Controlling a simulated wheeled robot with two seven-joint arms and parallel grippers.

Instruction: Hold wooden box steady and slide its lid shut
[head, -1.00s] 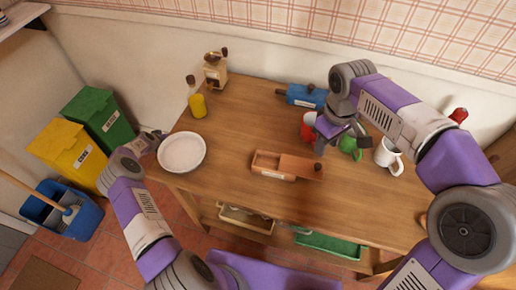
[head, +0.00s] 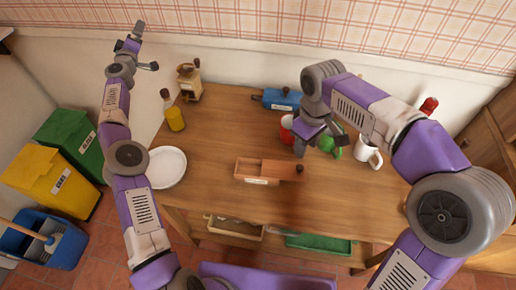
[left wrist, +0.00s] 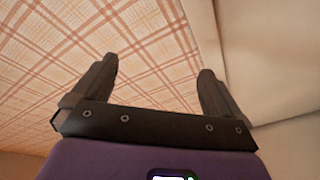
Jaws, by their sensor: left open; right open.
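The small wooden box (head: 250,180) sits on the table, its left part open at the top. Its reddish-brown lid (head: 281,167) is slid partly out to the right, with a dark knob (head: 300,168) at the lid's right end. My right gripper (head: 318,142) is open above the table, behind and right of the lid, close to the red mug and the green thing. My left gripper (head: 143,47) is raised high at the upper left, far from the box. It is open and empty in the left wrist view (left wrist: 155,85), facing the wallpaper.
The wooden table (head: 215,150) also holds a white plate (head: 166,167), a yellow bottle (head: 175,118), a grinder (head: 189,82), a blue object (head: 280,98), a red mug (head: 287,129), a green object (head: 327,144) and a white mug (head: 367,153). The table around the box is clear.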

